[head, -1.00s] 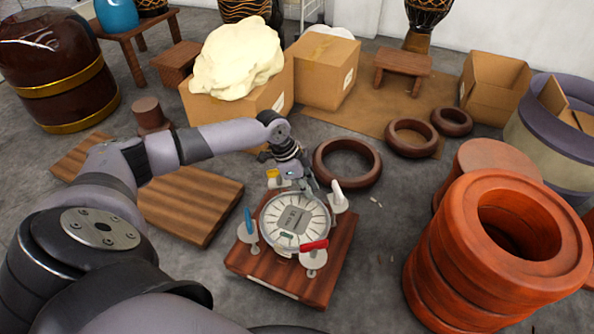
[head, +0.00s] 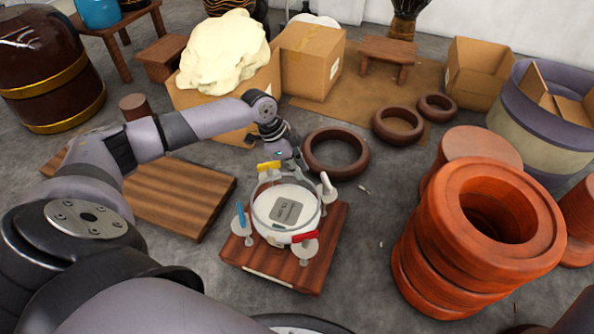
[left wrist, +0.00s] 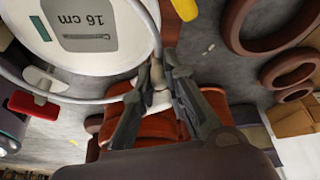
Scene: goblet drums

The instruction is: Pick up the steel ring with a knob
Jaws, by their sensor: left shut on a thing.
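The steel ring with a knob (head: 261,234) is a thin grey hoop around the white round plate (head: 282,204) on the wooden board. It appears raised above the board; the exact gap is hard to tell. My left gripper (head: 302,171) is at the ring's far side. In the left wrist view, its fingers (left wrist: 160,80) are shut on the small brownish knob, and the ring (left wrist: 148,20) curves away from them. The plate there (left wrist: 95,15) bears a grey "16 cm" label. My right gripper is in neither view.
Upright holders with blue (head: 240,214), red (head: 305,237), white (head: 326,183) and yellow (head: 268,166) parts stand around the ring. Brown rings (head: 337,170) lie behind on the floor. Stacked orange-brown rings (head: 435,235) stand right. A wooden slab (head: 180,190) lies left.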

